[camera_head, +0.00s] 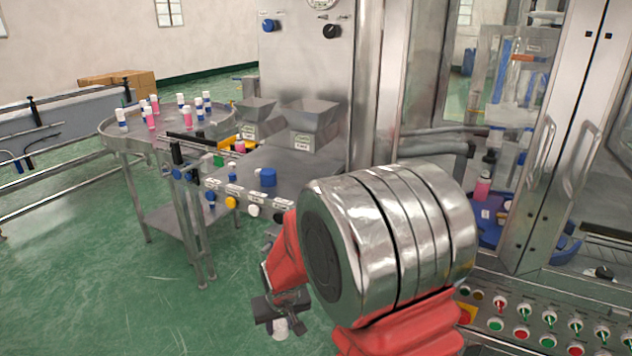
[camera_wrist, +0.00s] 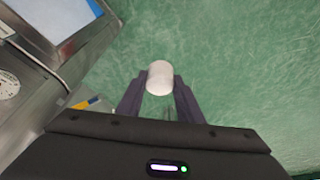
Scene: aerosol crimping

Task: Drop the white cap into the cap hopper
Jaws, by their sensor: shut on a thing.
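My gripper (camera_head: 283,318) hangs low over the green floor in the head view, below and in front of the machine bench. It is shut on the white cap (camera_wrist: 160,76), which sits between the two dark fingertips in the wrist view. The cap's pale lower part (camera_head: 279,331) also shows under the gripper in the head view. Two grey metal hoppers stand on the bench, a left one (camera_head: 256,113) and a right one (camera_head: 312,118). Their labels are too small to read, so I cannot tell which is the cap hopper. My gripper is well below and apart from both.
A round table (camera_head: 120,135) with several pink, blue and white cans stands at the left. A row of coloured knobs (camera_head: 231,202) lines the bench front. A button panel (camera_head: 548,325) and a glazed cabinet (camera_head: 545,150) are at right. The floor at left is clear.

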